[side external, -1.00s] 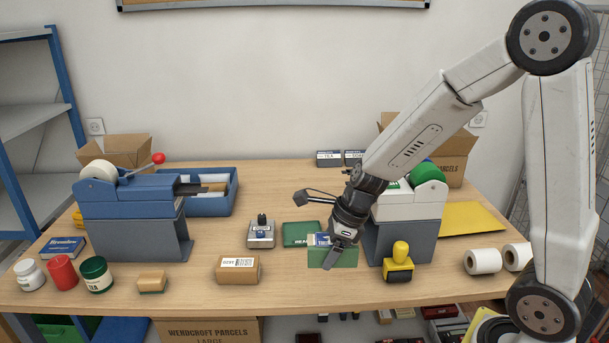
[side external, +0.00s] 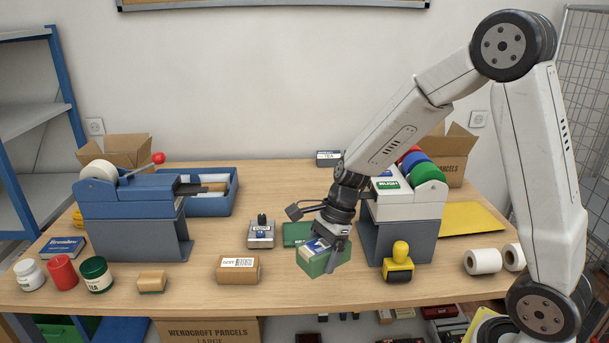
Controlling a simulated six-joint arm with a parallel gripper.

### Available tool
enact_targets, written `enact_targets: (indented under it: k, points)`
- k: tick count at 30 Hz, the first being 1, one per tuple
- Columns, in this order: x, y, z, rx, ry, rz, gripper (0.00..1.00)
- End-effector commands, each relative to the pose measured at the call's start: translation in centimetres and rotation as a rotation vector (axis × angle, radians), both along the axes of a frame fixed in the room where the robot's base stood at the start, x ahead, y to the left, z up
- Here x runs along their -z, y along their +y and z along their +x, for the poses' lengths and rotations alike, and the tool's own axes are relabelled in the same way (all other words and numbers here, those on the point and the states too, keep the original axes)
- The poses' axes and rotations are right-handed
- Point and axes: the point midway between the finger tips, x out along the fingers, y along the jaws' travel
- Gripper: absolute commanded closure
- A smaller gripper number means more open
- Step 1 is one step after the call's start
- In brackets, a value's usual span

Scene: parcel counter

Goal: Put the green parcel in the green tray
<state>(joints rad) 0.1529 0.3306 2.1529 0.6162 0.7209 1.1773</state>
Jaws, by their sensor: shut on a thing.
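My gripper (side external: 333,235) is shut on a green parcel (side external: 317,266) with a blue-and-white label on top. It holds the parcel, turned at an angle, near the front middle of the counter. I cannot tell whether the parcel's underside touches the counter. A flat dark green item (side external: 295,232) lies behind the parcel and is partly covered by it; I cannot tell whether it is a tray. No thing on the counter shows clearly as a green tray.
A yellow-handled stamp (side external: 398,264) and a grey-and-white dispenser (side external: 407,211) stand right of the parcel. A cardboard box (side external: 238,270) lies to its left, with a metal stamp (side external: 261,232) behind. A blue tray (side external: 208,207) is at the back left.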

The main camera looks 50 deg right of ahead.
Motion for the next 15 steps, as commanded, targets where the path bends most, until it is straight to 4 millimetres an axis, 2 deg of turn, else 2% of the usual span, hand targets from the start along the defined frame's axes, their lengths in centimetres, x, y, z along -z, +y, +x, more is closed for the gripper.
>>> enact_targets:
  k: [15]
  points:
    - [1.6, 0.5, 0.8, -0.880, 0.001, 0.000, 0.84]
